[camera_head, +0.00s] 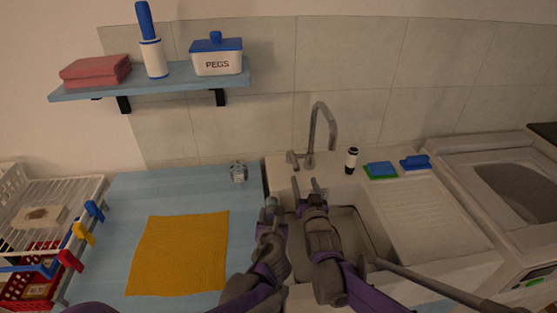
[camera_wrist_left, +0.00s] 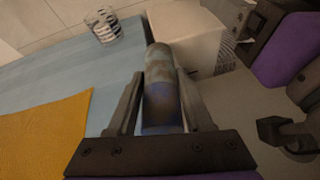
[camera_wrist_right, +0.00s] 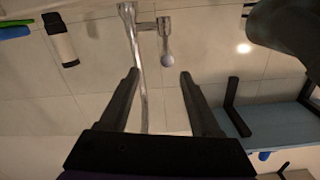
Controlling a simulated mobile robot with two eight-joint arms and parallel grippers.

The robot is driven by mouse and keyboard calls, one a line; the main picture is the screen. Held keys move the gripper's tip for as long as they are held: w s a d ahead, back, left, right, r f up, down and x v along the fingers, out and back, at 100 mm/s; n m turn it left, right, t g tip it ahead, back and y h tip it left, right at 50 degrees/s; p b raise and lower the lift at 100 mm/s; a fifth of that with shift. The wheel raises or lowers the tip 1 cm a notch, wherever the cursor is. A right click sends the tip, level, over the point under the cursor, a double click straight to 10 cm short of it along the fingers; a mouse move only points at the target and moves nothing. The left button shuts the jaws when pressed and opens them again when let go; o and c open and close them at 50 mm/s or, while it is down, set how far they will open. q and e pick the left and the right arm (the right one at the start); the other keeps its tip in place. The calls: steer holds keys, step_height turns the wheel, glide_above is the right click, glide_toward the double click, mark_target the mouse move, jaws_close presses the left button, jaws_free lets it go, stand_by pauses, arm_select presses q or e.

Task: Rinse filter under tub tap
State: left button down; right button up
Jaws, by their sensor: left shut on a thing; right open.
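My left gripper (camera_head: 271,210) is shut on the filter, a cylinder with a mottled grey-brown upper part and a blue lower part (camera_wrist_left: 163,90). It holds the filter at the left edge of the white tub (camera_head: 372,235). In the head view the filter is small and mostly hidden by the gripper. The chrome tap (camera_head: 322,118) rises behind the tub, with a lever (camera_head: 291,158) on its left. My right gripper (camera_head: 314,190) is open and empty, in front of the tap. In the right wrist view the tap lever (camera_wrist_right: 167,58) shows between its fingers. No water stream is visible.
A striped glass (camera_head: 238,172) stands on the blue counter (camera_head: 185,187) near a yellow cloth (camera_head: 180,253). A black-and-white bottle (camera_head: 351,160) and sponges (camera_head: 381,170) sit right of the tap. A shelf (camera_head: 160,82) hangs above left. A washing machine (camera_head: 500,190) stands at right.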

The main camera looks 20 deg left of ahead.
mark_target(294, 158)
arm_select(q)
steer(key=shift+a, duration=0.15)
arm_select(e)
steer(key=shift+w+a, duration=0.3)
steer(key=shift+a, duration=0.5)
arm_select(q)
steer(key=r, duration=0.1)
steer(key=r+p, duration=0.2)
steer(key=shift+w, duration=0.25)
arm_select(e)
steer(key=x, duration=1.1)
steer(key=shift+w+a, duration=0.15)
steer(key=shift+w, duration=0.05)
steer(key=shift+c, duration=0.2)
jaws_close()
